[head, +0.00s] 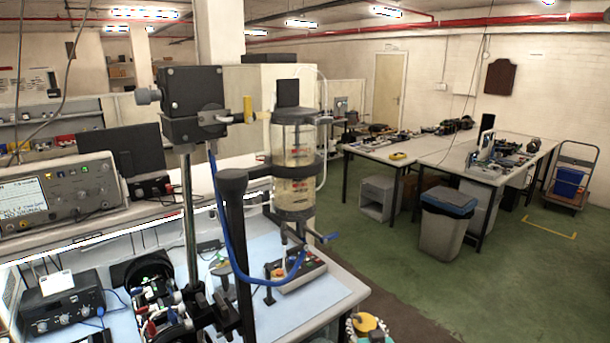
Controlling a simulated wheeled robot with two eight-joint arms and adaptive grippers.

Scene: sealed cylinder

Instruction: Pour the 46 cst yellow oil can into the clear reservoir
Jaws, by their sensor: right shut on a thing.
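The clear reservoir (298,148) is an upright transparent cylinder with a grey cap and red markings, clamped to a stand on the bench. Its fill level is hard to tell. A yellow rounded thing (367,322), apparently the top of the yellow oil can, shows at the bottom edge, to the right of and below the reservoir. My right gripper (376,337) is at this can, shut on it, and mostly cut off by the frame. The can's body and label are out of view. My left gripper is not in view.
A dark camera-like box (193,92) on a pole and an oscilloscope (60,200) are at left. Green floor is free at right.

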